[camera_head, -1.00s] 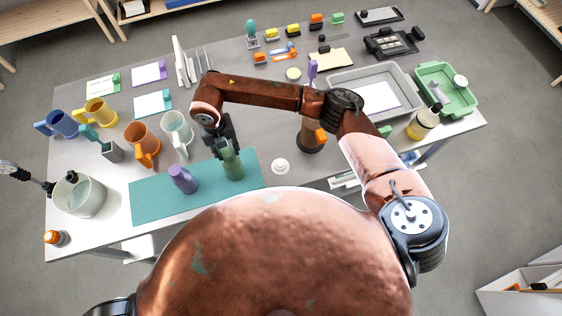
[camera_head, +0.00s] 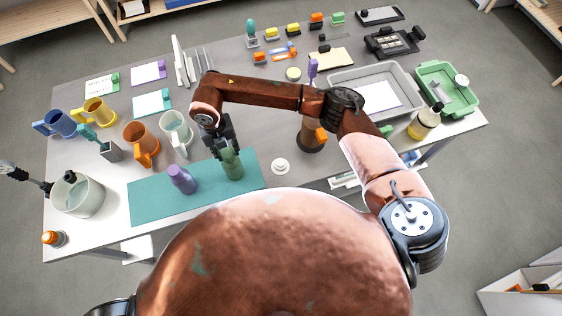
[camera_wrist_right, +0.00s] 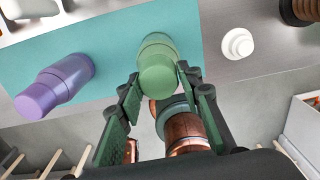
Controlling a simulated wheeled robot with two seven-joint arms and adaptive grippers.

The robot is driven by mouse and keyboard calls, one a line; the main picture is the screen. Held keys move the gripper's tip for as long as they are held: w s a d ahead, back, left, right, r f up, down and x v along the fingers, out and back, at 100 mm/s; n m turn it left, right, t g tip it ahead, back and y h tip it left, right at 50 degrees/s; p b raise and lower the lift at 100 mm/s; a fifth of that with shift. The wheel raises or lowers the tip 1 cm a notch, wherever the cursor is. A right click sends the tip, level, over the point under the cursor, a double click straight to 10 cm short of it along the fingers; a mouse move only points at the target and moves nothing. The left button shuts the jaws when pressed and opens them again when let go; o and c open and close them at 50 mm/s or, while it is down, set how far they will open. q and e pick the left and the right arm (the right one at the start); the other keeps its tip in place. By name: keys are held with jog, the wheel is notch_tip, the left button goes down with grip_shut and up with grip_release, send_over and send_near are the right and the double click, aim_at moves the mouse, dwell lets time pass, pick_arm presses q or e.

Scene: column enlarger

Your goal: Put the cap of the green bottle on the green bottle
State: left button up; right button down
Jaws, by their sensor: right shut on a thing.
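The green bottle (camera_head: 233,171) stands on the teal mat (camera_head: 150,205) near the table's front edge. My right gripper (camera_head: 229,150) is directly above it, pointing down. In the right wrist view, the fingers of my right gripper (camera_wrist_right: 160,92) are shut on the green cap (camera_wrist_right: 158,74), one on each side. The cap is in line with the green bottle (camera_wrist_right: 156,44); I cannot tell whether it is fully seated or just above the neck. My left gripper (camera_head: 38,183) shows small and dark at the left edge; its jaws are unclear.
A purple bottle (camera_head: 182,180) stands left of the green one on the mat. A small white round piece (camera_head: 280,166) lies to the right. Mugs (camera_head: 140,140) stand behind on the left. A brown cylinder (camera_head: 311,137) and a grey tray (camera_head: 345,80) are to the right.

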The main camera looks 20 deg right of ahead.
jog(key=shift+f+b, duration=0.45)
jog(key=shift+f, duration=0.2)
jog(key=c, duration=1.3)
grip_release()
jog(key=shift+r, duration=0.15)
jog(key=shift+a+r+p, duration=0.1)
jog(key=shift+r+p, duration=1.65)
jog(key=shift+r, duration=2.1)
